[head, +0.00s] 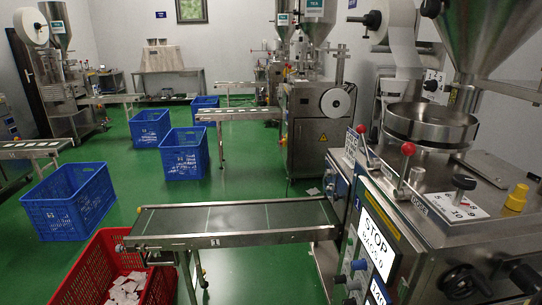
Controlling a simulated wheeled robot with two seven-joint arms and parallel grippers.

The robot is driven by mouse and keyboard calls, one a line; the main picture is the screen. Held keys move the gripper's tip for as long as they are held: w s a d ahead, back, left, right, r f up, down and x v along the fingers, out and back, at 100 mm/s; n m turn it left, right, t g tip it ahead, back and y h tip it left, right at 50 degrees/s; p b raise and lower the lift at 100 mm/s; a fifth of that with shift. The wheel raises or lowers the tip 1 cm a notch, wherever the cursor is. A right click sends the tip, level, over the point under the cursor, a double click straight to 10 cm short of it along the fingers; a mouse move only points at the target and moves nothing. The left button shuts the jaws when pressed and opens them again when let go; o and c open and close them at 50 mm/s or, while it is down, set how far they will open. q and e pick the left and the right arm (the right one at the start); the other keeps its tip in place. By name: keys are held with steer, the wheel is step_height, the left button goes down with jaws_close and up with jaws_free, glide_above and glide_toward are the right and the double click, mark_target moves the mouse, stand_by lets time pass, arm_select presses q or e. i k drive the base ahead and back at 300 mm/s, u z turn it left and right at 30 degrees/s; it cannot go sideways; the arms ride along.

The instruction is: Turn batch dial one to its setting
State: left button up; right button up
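Neither of my grippers shows in the head view. A dial with a dark knob (464,183) stands on top of the near machine at right. Its white number plate (468,211) has red and black digits, with 5, 8, 9 and 10 partly readable. A label reading DOSE (419,204) is beside it. Another knob (431,86) with a white scale plate (436,77) sits farther back by the hopper. I cannot tell which dial is batch dial one, nor read a pointer position.
Blue crates (70,202) stand on the green floor.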

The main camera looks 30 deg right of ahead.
mark_target(340, 279)
steer(key=u, duration=0.25)
steer(key=i, duration=1.55)
steer(key=z, duration=2.7)
